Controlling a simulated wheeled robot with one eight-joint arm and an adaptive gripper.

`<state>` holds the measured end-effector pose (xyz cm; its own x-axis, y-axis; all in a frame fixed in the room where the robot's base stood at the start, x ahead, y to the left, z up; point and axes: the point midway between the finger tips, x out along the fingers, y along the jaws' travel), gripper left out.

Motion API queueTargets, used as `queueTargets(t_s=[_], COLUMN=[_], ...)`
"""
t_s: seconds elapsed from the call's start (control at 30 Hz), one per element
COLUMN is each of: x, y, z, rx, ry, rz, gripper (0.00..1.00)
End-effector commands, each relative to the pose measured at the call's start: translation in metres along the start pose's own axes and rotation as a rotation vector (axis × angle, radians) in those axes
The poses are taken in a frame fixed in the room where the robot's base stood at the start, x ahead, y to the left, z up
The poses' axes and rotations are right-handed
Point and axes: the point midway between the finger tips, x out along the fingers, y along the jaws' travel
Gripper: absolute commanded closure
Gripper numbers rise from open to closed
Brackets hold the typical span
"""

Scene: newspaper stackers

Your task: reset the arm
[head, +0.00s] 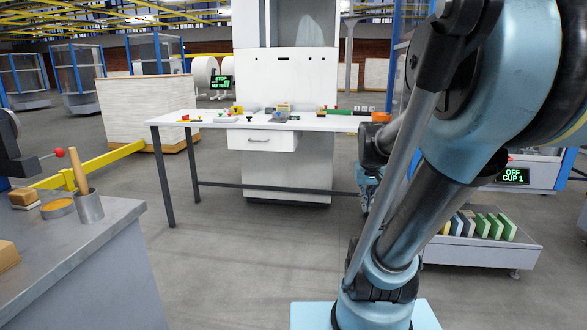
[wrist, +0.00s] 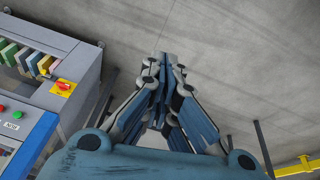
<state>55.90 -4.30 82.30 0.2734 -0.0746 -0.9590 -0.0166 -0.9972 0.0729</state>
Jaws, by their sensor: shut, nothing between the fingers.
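My gripper (wrist: 163,62) shows in the wrist view, pointing at the bare grey floor. Its fingers are closed together at the tips with nothing between them. In the head view my arm fills the right side, its blue and grey links bent high and close to the camera.
A white table (head: 220,122) with small items stands ahead. A grey bench (head: 110,222) with a metal cup (head: 89,207) is at left. A low rack with upright coloured boards (head: 488,226) is at right. A machine with a red-yellow switch (wrist: 63,87) is beside my gripper.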

Motion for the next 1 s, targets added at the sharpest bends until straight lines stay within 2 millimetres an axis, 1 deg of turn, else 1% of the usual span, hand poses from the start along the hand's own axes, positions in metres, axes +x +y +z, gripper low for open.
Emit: queueTargets(t_s=[0.03, 0.3, 0.4, 0.5, 0.6, 0.7, 1.0], x=[0.0, 0.006, 0.011, 0.015, 0.018, 0.019, 0.02], y=[-0.005, -0.029, -0.036, -0.041, -0.043, -0.045, -0.045], z=[0.014, 0.083, 0.105, 0.121, 0.132, 0.138, 0.139], rx=[-0.003, -0.013, -0.017, -0.019, -0.02, -0.021, -0.021], ry=[-0.006, -0.045, -0.059, -0.069, -0.077, -0.081, -0.082], rz=[-0.007, -0.044, -0.056, -0.065, -0.07, -0.073, -0.074], gripper=[1.0, 1.0, 1.0, 1.0, 1.0, 1.0, 1.0])
